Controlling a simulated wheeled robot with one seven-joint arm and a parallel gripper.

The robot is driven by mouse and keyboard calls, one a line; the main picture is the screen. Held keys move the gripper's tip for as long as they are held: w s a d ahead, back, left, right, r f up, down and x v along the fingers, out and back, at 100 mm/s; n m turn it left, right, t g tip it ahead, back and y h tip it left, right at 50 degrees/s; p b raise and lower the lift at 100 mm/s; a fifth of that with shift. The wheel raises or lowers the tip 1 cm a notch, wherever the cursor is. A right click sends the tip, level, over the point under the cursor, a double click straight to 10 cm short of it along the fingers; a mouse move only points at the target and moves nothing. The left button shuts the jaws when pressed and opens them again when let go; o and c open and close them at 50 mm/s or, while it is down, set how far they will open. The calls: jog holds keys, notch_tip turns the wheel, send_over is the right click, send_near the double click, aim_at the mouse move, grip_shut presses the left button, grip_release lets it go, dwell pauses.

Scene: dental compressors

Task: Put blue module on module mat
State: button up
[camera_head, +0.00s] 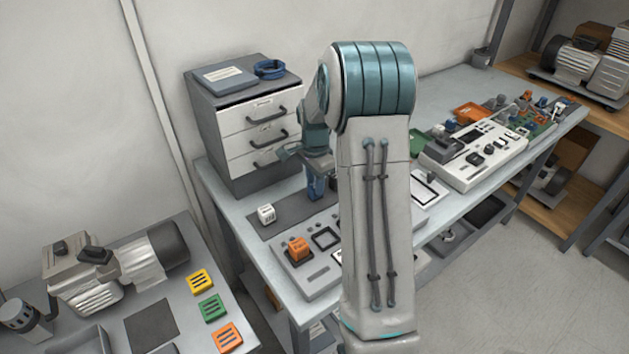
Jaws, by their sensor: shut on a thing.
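My gripper (317,168) hangs below my arm near the front of the drawer cabinet and points down. It is shut on the blue module (315,187), which shows just under the fingers. A dark grey mat (291,210), probably the module mat, lies on the workbench below and in front of the cabinet. A white module (267,214) stands on its left part. The blue module is over or at the mat's far right part. I cannot tell whether it touches the mat. My arm hides what lies to the right.
A grey board (318,271) with an orange module (298,248) and square frames lies in front of the mat. The drawer cabinet (250,125) stands close behind. A light device (473,153) is at right. The left table holds a compressor (110,270) and coloured plates.

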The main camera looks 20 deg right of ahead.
jog(key=shift+f, duration=0.15)
jog(key=o, duration=1)
notch_tip(320, 180, up, 12)
jog(key=s+a+r+n+t, duration=0.1)
jog(key=s+a+r+n, duration=0.1)
jog(key=s+a+n, duration=0.35)
jog(key=s+a+r+n+t, duration=0.1)
jog(key=s+a+r+n, duration=0.2)
jog(key=s, duration=0.5)
jog(key=s+a+f+n, duration=0.1)
jog(key=s+a+n, duration=0.1)
jog(key=s, duration=0.4)
jog(key=s+a+f+n+t, duration=0.1)
jog(key=s+a+f+n, duration=0.1)
jog(key=s+n, duration=0.3)
jog(key=shift+s+a+f, duration=0.25)
jog(key=shift+s+a, duration=0.1)
jog(key=shift+s, duration=0.45)
